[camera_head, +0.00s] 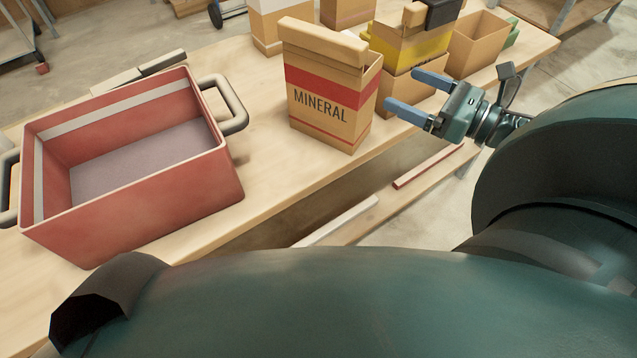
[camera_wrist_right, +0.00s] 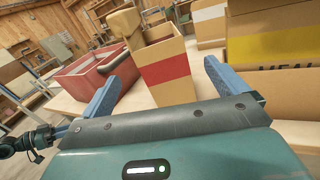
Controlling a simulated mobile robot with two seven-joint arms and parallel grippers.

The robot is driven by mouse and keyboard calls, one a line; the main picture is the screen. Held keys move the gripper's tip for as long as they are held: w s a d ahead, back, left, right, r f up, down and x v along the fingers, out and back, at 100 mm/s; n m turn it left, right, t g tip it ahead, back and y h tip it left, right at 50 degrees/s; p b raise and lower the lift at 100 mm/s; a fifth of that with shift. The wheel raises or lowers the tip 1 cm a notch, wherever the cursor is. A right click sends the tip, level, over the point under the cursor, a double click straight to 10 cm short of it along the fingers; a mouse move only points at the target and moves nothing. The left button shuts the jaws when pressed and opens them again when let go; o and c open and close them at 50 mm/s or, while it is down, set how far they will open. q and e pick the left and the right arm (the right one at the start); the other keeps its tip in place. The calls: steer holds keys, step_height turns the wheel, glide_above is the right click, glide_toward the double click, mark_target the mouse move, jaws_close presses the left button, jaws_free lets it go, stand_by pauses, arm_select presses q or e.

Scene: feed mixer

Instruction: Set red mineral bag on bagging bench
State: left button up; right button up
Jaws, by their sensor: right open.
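The mineral bag (camera_head: 328,92) is a tan box-like bag with a red band and the word MINERAL. It stands upright on the wooden bagging bench (camera_head: 262,190), right of a red tub. My right gripper (camera_head: 413,92) is open and empty, to the right of the bag and apart from it, its blue fingers pointing toward it. In the right wrist view the bag (camera_wrist_right: 168,72) shows ahead, between the two spread fingers (camera_wrist_right: 160,85).
A red tub (camera_head: 225,160) with dark handles stands on the bench at left. A yellow-banded bag (camera_head: 405,48), an open tan box (camera_head: 475,45) and other bags stand behind the mineral bag. Bare bench top lies between the tub and the mineral bag.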

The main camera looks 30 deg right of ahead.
steer(key=s+a+f+m+h, duration=0.1)
steer(key=a+f+m+h, duration=0.35)
steer(key=m, duration=0.75)
steer(key=s+a+f+m+h, duration=0.1)
steer(key=a+f+m, duration=0.4)
steer(key=f+m, duration=0.6)
steer(key=s+a+f+m+g+y, duration=0.1)
steer(key=s+a+f+m+g, duration=0.1)
steer(key=a+m, duration=0.5)
steer(key=s+a+f+m+g+y, duration=0.1)
steer(key=a+f+m+g, duration=0.2)
steer(key=a+m, duration=0.3)
steer(key=a, duration=0.3)
steer(key=shift+s+a+m, duration=0.15)
steer(key=shift+s+m, duration=0.25)
arm_select(q)
steer(key=shift+r, duration=0.1)
steer(key=p, duration=0.2)
steer(key=a+r+y+p, duration=0.1)
steer(key=p, duration=0.2)
steer(key=shift+s+a+r+g+p, duration=0.25)
steer(key=shift+s+a+g+p, duration=0.05)
arm_select(e)
steer(key=shift+s+d+r+g+h, duration=0.3)
steer(key=shift+d+r+g+h, duration=0.1)
steer(key=shift+d+r, duration=0.4)
